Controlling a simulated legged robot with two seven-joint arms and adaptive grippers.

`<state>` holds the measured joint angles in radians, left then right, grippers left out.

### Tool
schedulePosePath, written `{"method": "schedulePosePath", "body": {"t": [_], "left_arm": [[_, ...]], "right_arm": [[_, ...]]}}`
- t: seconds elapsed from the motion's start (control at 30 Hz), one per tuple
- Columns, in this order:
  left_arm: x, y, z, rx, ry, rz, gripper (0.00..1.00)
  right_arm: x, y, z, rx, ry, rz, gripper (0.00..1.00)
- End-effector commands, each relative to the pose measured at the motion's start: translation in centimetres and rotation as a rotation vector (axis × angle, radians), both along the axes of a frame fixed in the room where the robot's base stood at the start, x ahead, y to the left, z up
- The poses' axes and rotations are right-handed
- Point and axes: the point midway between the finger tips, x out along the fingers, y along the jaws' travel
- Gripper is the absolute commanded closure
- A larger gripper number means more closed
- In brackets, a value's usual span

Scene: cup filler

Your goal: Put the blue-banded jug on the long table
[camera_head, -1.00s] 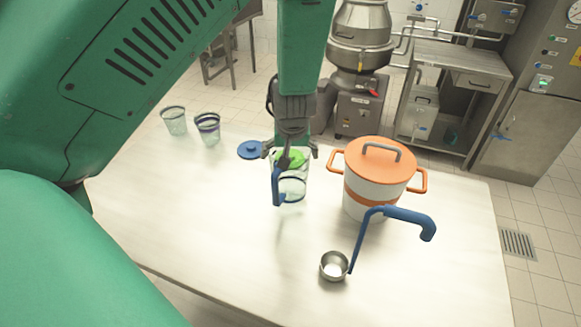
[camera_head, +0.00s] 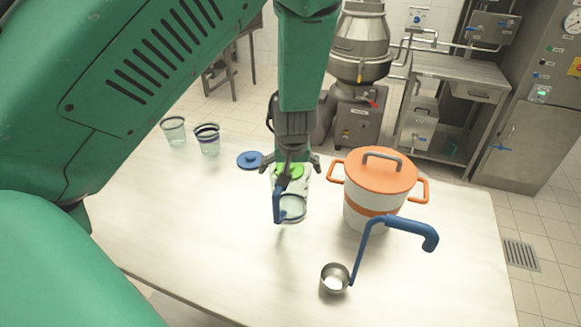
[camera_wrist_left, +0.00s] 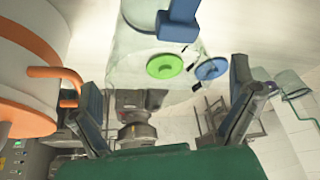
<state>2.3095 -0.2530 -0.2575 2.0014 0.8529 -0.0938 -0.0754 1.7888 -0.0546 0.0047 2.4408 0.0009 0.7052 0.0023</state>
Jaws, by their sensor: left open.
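A clear jug (camera_head: 297,209) with a blue handle and a dark blue band is at the middle of the long table (camera_head: 230,235). My left gripper (camera_head: 290,166) hangs over the jug's far side. Its fingers are spread wide. In the left wrist view the clear jug (camera_wrist_left: 135,58) and its blue handle fill the top, beyond the open fingers of my left gripper (camera_wrist_left: 168,103). I cannot tell whether the fingers touch the jug. A green disc (camera_head: 289,170) shows at the jug; the gripper partly covers it. My right gripper is not in view.
An orange-and-white lidded pot (camera_head: 375,190) stands right of the jug. A ladle (camera_head: 335,280) with a blue handle stands in front of the pot. A blue lid (camera_head: 250,160) and two clear cups (camera_head: 173,131) (camera_head: 207,140) are at the left. The table's front left is clear.

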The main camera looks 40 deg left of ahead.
Motion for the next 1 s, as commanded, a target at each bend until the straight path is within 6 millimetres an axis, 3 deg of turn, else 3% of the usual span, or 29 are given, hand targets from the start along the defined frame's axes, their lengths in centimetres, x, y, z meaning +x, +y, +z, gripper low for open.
{"method": "schedulePosePath", "body": {"t": [0.1, 0.4, 0.7, 0.87, 0.97, 1.0], "left_arm": [[-0.5, -0.5, 2.6, 0.001, -0.002, -0.001, 0.0], [-1.8, -1.8, 6.9, 0.001, -0.002, 0.0, 0.0], [-2.6, -2.7, 9.3, 0.001, -0.002, 0.0, 0.0], [-3.1, -2.6, 9.0, 0.005, 0.01, -0.007, 0.0], [-5.5, -2.1, 5.9, 0.039, 0.076, -0.063, 0.0], [-7.2, -1.8, 3.8, 0.059, 0.117, -0.108, 0.0]], "right_arm": [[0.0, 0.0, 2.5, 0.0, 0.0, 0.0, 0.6], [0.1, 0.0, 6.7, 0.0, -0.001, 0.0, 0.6], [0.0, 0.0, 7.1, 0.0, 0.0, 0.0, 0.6], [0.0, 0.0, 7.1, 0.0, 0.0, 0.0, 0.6], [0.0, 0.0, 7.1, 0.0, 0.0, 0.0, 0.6], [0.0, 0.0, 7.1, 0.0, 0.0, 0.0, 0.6]]}}
